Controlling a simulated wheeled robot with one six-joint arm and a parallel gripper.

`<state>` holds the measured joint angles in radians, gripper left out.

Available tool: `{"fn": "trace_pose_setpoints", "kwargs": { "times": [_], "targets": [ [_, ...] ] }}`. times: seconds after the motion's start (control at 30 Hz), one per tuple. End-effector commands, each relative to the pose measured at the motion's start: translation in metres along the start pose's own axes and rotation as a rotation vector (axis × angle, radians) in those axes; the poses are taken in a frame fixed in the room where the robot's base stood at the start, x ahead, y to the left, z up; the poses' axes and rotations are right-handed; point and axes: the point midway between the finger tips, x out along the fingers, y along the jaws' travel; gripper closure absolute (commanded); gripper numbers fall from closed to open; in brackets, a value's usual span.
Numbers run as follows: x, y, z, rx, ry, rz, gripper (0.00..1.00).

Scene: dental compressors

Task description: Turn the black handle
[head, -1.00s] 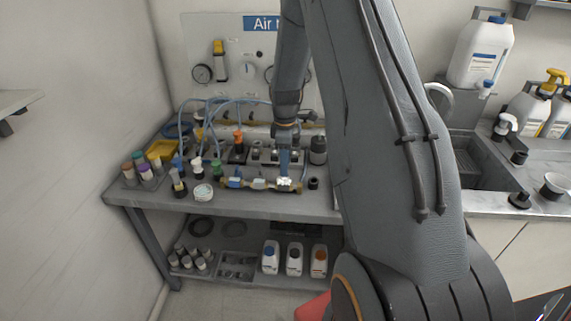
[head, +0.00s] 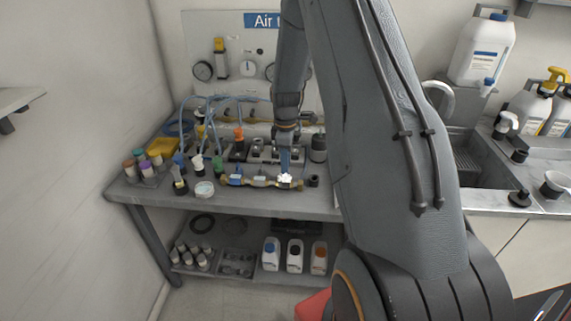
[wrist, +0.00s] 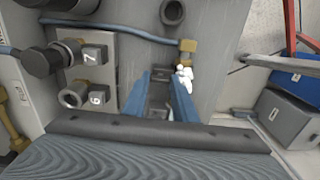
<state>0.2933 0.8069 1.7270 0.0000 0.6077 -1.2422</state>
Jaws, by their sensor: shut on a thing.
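My gripper (wrist: 164,100) has two blue fingers pointing into the rig on the bench, and it also shows in the head view (head: 285,160). It is shut on a dark part between the fingers, which I take to be the black handle (wrist: 158,101). The fingers hide most of its shape, so I cannot tell its angle. A white fitting (wrist: 184,76) on a brass joint is just right of the fingertips. In the head view the brass-ended pipe row (head: 260,182) runs below the fingers.
Left of the fingers in the wrist view is a block with numbered tags (wrist: 95,75) and dark knobs. The bench (head: 230,205) also carries colored-cap bottles, a yellow tray (head: 162,147) and a round tin (head: 204,188). A sink (head: 470,160) is at right.

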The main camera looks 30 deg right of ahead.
Motion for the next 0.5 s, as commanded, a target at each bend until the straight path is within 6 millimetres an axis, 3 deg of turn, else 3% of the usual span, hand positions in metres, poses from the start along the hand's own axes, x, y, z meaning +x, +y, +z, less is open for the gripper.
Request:
{"fn": "trace_pose_setpoints", "kwargs": {
  "times": [0.5],
  "targets": [
    [0.0004, 0.0007, -0.0002, 0.365, 0.000, 0.001, 0.97]
  ]
}}
